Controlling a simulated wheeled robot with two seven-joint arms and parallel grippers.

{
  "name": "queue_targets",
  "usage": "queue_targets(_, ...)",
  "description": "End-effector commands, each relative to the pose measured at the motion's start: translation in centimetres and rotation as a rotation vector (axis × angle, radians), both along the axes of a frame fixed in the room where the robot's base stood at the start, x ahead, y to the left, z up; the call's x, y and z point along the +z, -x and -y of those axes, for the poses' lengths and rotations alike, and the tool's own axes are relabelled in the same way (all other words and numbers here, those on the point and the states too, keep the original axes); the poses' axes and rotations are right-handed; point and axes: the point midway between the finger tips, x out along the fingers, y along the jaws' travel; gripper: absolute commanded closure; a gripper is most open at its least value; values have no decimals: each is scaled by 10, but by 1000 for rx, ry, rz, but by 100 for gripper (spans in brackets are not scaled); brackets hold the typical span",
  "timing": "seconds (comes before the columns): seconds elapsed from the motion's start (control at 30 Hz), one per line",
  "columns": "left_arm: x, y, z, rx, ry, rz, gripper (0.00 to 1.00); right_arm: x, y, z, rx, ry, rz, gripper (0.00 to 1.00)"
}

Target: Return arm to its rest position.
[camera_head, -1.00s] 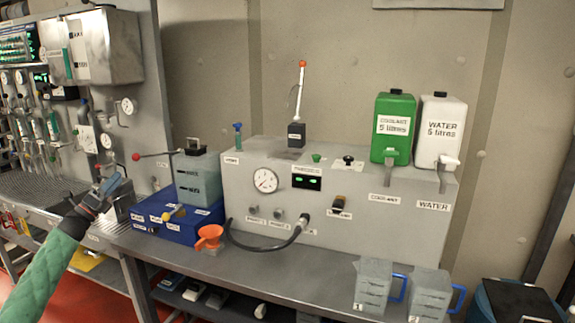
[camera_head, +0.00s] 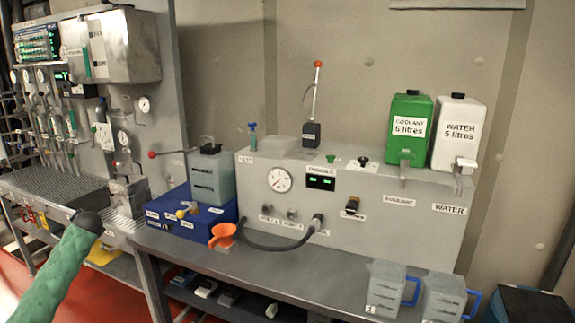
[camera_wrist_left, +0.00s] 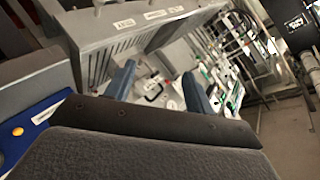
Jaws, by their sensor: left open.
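My left arm (camera_head: 60,272), in a green sleeve, comes in from the lower left of the head view. Its dark end is in front of the left bench's edge, and the fingers cannot be made out there. In the left wrist view my left gripper (camera_wrist_left: 158,72) shows two blue-grey fingers spread apart with nothing between them. Beyond them are grey panels with labels and equipment, seen tilted. My right arm and gripper are not in view.
A grey machine (camera_head: 350,215) carries green (camera_head: 407,130) and white (camera_head: 458,133) canisters. Clear jugs (camera_head: 385,288) stand at the bench front, whose middle is clear.

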Motion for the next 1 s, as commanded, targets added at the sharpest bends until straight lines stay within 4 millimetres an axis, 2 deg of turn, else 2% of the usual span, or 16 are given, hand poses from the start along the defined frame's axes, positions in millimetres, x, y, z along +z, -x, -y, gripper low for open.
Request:
queue_targets(0.1, -17, 15, -3, 96, 95, -45, 46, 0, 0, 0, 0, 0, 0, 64)
queue_targets(0.5, -56, 58, 0, 336, 297, -160, 46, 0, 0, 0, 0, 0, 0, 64)
queue_targets(0.87, -136, 75, 69, 261, 312, -231, 46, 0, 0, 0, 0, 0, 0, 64)
queue_targets(1.0, -181, 91, 109, 223, 329, -273, 46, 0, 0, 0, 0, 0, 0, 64)
